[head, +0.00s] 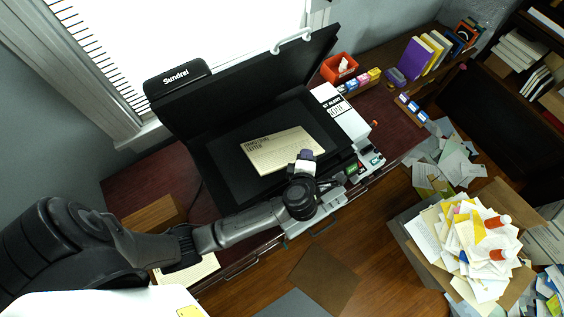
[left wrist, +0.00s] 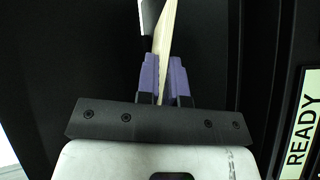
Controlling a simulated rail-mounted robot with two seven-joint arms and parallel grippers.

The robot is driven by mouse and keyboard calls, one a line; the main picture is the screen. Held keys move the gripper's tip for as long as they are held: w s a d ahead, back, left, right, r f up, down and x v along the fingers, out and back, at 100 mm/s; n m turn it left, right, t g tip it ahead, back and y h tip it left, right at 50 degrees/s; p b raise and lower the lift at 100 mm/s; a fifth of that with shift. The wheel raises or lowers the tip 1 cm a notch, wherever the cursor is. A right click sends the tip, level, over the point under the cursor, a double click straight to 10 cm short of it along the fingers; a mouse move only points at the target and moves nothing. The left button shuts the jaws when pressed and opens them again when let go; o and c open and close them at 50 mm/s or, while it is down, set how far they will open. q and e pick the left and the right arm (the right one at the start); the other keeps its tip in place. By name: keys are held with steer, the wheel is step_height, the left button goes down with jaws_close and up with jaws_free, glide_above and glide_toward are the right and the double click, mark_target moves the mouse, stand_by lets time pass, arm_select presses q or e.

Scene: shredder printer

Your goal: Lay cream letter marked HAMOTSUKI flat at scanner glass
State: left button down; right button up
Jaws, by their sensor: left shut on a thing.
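The cream letter (head: 275,152) shows face up over the dark scanner glass (head: 230,178), tilted in the picture. Its heading is small; I can make out LETTER but not the full name. My left gripper (head: 305,156) is shut on the letter's right edge. In the left wrist view the purple fingers (left wrist: 163,75) pinch the letter (left wrist: 164,40), seen nearly edge-on. Whether the letter touches the glass I cannot tell. The scanner lid (head: 255,85) stands open behind. My right gripper is not in view.
A white panel (head: 342,112) with controls stands right of the glass. A READY label (left wrist: 303,118) shows in the left wrist view. An orange tissue box (head: 339,68) and upright folders (head: 418,57) stand farther right. A heaped paper pile (head: 470,240) lies at lower right.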

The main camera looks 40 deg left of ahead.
arm_select(q)
steer(key=shift+f+b, duration=0.4)
steer(key=shift+f, duration=1.2)
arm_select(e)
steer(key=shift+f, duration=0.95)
arm_select(q)
steer(key=c, duration=1.4)
jaws_free()
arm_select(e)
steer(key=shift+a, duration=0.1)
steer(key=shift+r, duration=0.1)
arm_select(q)
steer(key=shift+s+d+r+p, duration=0.2)
steer(key=shift+s+r+p, duration=0.15)
steer(key=shift+p, duration=0.1)
steer(key=p+v, duration=0.4)
steer(key=v, duration=0.3)
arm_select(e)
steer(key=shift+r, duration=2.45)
arm_select(q)
steer(key=shift+f, duration=0.15)
